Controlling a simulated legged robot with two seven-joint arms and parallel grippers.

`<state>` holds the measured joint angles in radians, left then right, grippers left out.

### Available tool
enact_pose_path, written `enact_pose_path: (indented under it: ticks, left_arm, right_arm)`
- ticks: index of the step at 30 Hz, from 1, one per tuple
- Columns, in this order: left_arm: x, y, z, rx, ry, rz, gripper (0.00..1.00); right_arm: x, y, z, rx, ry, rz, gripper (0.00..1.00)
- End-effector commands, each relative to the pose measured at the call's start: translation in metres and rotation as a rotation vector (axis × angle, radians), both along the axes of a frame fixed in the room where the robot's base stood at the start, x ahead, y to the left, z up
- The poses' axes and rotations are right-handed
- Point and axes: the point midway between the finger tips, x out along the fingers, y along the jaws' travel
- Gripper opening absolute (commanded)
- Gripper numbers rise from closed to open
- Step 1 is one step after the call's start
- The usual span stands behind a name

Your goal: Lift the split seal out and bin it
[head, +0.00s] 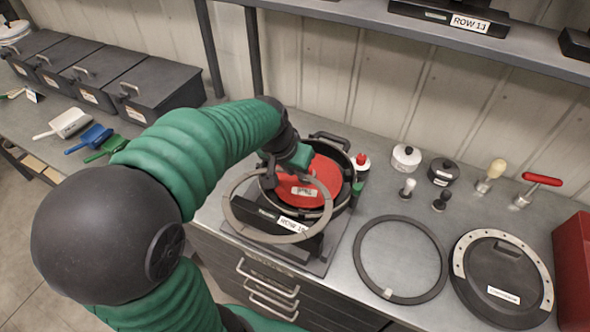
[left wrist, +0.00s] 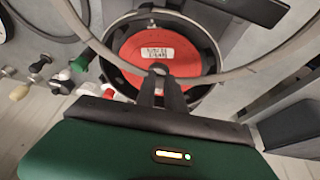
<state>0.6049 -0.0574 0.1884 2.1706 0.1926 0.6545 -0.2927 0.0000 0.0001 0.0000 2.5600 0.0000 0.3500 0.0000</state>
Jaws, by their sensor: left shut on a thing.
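My left gripper (head: 305,172) is shut on the grey split seal (head: 239,222), a thin ring. The fingers (left wrist: 160,84) pinch its edge in the left wrist view, and the ring (left wrist: 104,50) runs out to both sides. The seal appears raised above the seed meter (head: 350,196), tilted and off to its front left. The open meter shows a red disc (head: 319,174) with a white label, also in the wrist view (left wrist: 184,58). I cannot make out the split. My right gripper is not in view.
A dark ring (head: 359,262) and a round black lid (head: 470,298) lie right of the meter. A red container (head: 572,270) stands at the right edge. Small pots, knobbed tools and a red-handled tool (head: 541,179) stand behind. A shelf (head: 350,12) overhangs. Grey boxes (head: 150,85) stand left.

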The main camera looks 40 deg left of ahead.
Motion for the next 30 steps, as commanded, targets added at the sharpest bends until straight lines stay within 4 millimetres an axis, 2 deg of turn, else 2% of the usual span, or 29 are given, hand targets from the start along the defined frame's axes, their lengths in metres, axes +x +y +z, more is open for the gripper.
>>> enact_pose_path:
  ticks: [1,24,30]
  left_arm:
    - [0.001,0.000,0.006,0.000,0.000,0.000,0.00]
    - [0.011,0.005,0.050,0.000,0.000,0.001,0.00]
    - [0.012,0.005,0.050,0.000,0.000,0.001,0.00]
  right_arm:
    - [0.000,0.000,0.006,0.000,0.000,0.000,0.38]
    - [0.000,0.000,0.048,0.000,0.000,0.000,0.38]
    - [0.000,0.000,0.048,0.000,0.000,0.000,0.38]
